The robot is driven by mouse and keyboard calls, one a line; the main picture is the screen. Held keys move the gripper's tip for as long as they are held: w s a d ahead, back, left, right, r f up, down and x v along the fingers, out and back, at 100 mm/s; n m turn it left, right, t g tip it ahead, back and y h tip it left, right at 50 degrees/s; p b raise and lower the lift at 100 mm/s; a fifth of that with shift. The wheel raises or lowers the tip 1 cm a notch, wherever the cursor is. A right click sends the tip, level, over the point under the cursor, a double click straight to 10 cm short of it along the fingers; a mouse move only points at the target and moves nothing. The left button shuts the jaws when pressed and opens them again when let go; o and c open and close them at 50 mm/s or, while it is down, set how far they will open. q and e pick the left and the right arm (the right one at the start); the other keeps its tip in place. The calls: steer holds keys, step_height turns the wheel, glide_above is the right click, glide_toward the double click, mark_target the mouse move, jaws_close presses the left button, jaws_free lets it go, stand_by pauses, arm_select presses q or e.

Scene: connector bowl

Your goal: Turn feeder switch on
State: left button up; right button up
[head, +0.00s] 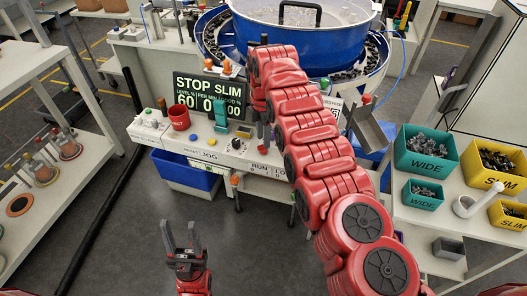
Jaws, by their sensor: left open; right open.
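The feeder's white control panel (215,158) stands at mid-view below a blue bowl feeder (300,35). Its display (208,97) reads STOP SLIM. The panel carries a blue knob (194,137), a black knob (236,143) and labels including JOG and RUN. I cannot tell which control is the feeder switch. My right arm crosses from the lower right to the bowl and bends down. My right gripper (264,138) is open at the panel's right part, mostly hidden by the arm; contact is unclear. My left gripper (183,243) is open and empty above the floor, in front of the panel.
A red cup (179,119) stands on the panel's left. Green WIDE bins (426,166) and yellow SLIM bins (480,178) of connectors sit on the right table. A metal chute (370,130) leans beside the feeder. A left bench (25,75) holds small parts. Floor between is free.

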mark_target(263, 149)
step_height(263, 149, down, 2)
steer(key=shift+f, duration=0.15)
jaws_close()
